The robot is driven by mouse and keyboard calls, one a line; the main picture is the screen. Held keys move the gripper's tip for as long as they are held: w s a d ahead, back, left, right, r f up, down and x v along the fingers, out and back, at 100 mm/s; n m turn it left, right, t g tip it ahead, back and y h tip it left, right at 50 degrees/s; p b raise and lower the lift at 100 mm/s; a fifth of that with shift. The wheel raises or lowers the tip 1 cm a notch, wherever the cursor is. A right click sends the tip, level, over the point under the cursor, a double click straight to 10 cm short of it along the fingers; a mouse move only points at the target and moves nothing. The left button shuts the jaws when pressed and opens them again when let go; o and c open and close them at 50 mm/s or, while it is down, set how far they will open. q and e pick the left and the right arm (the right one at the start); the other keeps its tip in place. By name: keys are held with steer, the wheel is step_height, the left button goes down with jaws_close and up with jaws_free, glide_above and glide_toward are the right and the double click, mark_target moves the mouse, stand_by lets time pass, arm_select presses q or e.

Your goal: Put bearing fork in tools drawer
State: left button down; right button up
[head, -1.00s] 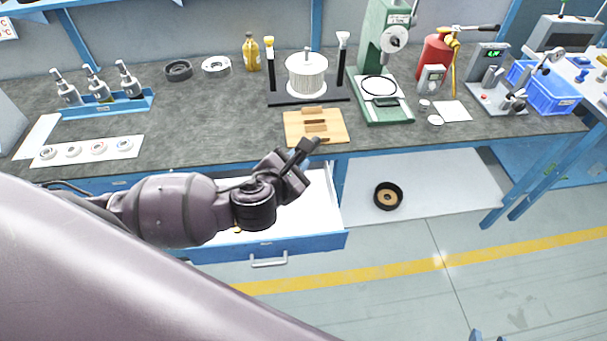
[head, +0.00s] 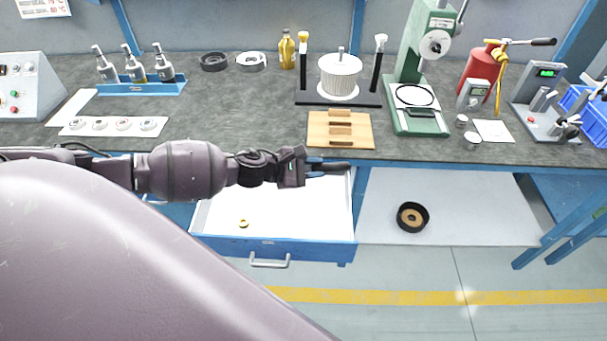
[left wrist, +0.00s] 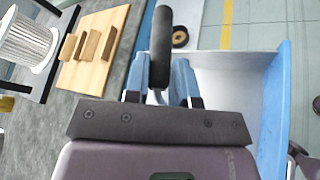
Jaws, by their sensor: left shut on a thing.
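My left gripper (head: 318,168) is shut on the bearing fork, whose dark handle (head: 338,167) sticks out to the right past the fingers. In the left wrist view the black handle (left wrist: 161,45) stands up between the two blue fingers (left wrist: 163,85); the rest of the fork is hidden or too small to tell. The tools drawer (head: 300,215) is pulled open below the bench, with a white inside and a blue front. The gripper and fork are over its rear right part, close to the bench's front edge. My right gripper is not in view.
A small brass ring (head: 243,223) lies in the drawer, which otherwise looks mostly clear. A wooden board (head: 318,140) with slotted blocks sits on the bench just behind the gripper. A black round part (head: 412,217) lies on the white shelf right of the drawer.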

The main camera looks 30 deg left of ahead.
arm_select(q)
steer(key=shift+m+g+h, duration=0.7)
steer(key=shift+m+h, duration=0.1)
steer(key=shift+m, duration=0.1)
steer(key=shift+s+a+f+b, duration=0.15)
steer(key=shift+a+f+b, duration=0.1)
steer(key=shift+a+f, duration=0.55)
steer(key=shift+s+a+f+b, duration=0.1)
steer(key=shift+a+f+b, duration=0.15)
steer(key=shift+a+f, duration=0.55)
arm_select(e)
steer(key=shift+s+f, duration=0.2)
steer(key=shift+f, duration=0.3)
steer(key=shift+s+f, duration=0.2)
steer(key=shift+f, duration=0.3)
arm_select(q)
steer(key=shift+a+r, duration=0.15)
